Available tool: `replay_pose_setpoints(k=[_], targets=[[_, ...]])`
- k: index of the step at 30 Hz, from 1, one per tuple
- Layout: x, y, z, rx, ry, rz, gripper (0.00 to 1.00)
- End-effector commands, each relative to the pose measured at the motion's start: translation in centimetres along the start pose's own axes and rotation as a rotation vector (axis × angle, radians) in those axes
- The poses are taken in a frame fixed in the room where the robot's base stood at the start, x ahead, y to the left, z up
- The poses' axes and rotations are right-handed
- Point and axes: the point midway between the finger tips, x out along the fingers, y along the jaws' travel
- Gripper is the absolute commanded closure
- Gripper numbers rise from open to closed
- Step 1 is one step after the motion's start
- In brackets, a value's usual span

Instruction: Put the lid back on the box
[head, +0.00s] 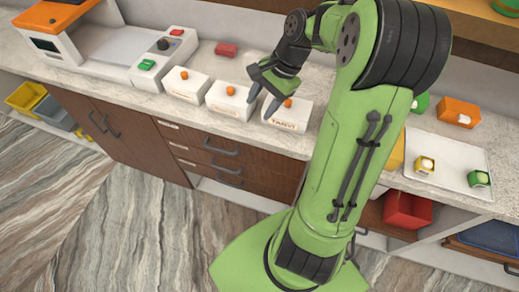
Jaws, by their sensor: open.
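Three white boxes stand in a row on the counter: a left box (186,87), a middle box (229,104) and a right box (282,117). Each has a small orange knob on top, and the right box has dark lettering on its front. All three look covered; I cannot tell a separate loose lid. My gripper (264,101) is open, pointing down, between the middle and right boxes, with one finger in front of the right box's left part. Whether it touches that box I cannot tell.
A pale tray (450,150) right of my arm holds small yellow (425,165) and green (479,179) items. An orange box (458,112) stands behind.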

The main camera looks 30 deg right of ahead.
Motion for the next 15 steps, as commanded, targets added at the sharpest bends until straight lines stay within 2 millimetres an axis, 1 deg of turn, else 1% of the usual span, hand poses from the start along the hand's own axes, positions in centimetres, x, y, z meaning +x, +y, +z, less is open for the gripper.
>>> replay_pose_setpoints(k=[1,2,3,5,6,7,9,10,12,15], targets=[[-0.6,-0.1,3.3,-0.160,0.084,0.051,0.49],[-0.9,0.1,5.0,-0.254,0.128,0.076,0.49],[-1.5,0.6,7.1,-0.379,0.185,0.102,0.49],[-2.4,1.7,10.1,-0.562,0.265,0.130,0.49],[-3.0,2.7,11.9,-0.684,0.314,0.142,0.49],[-3.5,3.5,13.1,-0.774,0.349,0.147,0.49],[-4.4,5.7,15.4,-0.970,0.418,0.144,0.49],[-4.7,6.6,16.1,-1.044,0.442,0.140,0.49],[-5.1,8.4,17.1,-1.186,0.483,0.125,0.49],[-5.2,10.1,17.6,-1.311,0.513,0.108,0.49]])
